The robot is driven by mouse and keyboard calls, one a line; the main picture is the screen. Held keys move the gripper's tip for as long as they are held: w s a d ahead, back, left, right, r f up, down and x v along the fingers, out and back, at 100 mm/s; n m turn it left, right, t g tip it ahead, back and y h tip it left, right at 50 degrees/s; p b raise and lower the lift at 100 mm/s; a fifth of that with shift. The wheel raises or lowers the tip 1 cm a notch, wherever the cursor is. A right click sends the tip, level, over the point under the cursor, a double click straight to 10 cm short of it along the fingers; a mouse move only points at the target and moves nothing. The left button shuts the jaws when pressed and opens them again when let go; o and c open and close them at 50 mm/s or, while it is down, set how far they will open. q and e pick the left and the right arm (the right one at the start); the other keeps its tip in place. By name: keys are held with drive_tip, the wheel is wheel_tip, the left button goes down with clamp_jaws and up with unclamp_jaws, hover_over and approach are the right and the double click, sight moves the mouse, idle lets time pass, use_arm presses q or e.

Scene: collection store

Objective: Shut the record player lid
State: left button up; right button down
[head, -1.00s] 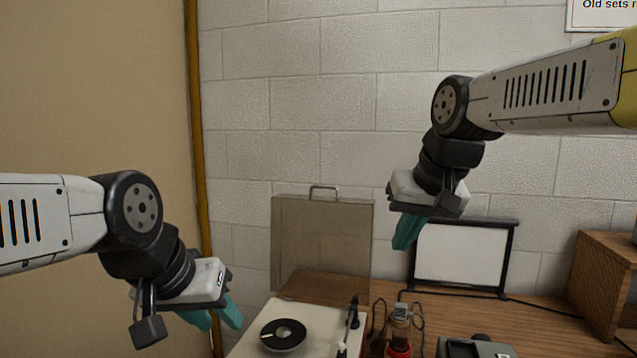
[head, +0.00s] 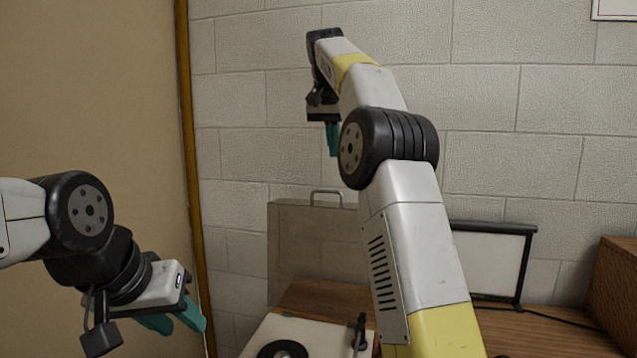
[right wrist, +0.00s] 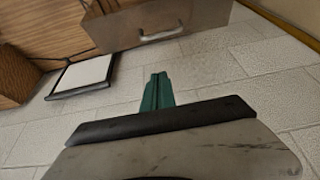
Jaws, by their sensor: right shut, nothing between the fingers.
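The record player (head: 320,335) stands on the wooden table with a dark disc on its platter. Its tinted see-through lid (head: 310,240) stands upright and open at the back, with a metal handle (head: 326,192) on its top edge. In the right wrist view the lid (right wrist: 120,25) and handle (right wrist: 160,35) show beyond the fingers. My right gripper (head: 333,140) is shut and empty, above the lid near the wall; its teal fingers (right wrist: 157,92) touch nothing. My left gripper (head: 178,322) is left of the player, its teal fingers apart and empty. My right arm hides the lid's right part.
A white screen in a black frame (head: 488,258) stands on the table right of the lid. A wooden box (head: 615,285) is at the far right. A brick wall (head: 530,110) rises close behind. A yellow-brown pipe (head: 190,150) runs up at the left.

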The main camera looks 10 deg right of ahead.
hover_over(333, 203)
drive_tip(key=w+d, duration=0.2)
drive_tip(key=w, duration=0.1)
wheel_tip(333, 203, down, 9)
drive_tip(key=shift+s+a+f, duration=0.1)
drive_tip(key=shift+s+a, duration=0.4)
drive_tip(key=shift+s, duration=0.3)
drive_tip(key=shift+s+a+f, duration=0.1)
drive_tip(key=shift+s+a, duration=0.35)
drive_tip(key=shift+s, duration=0.35)
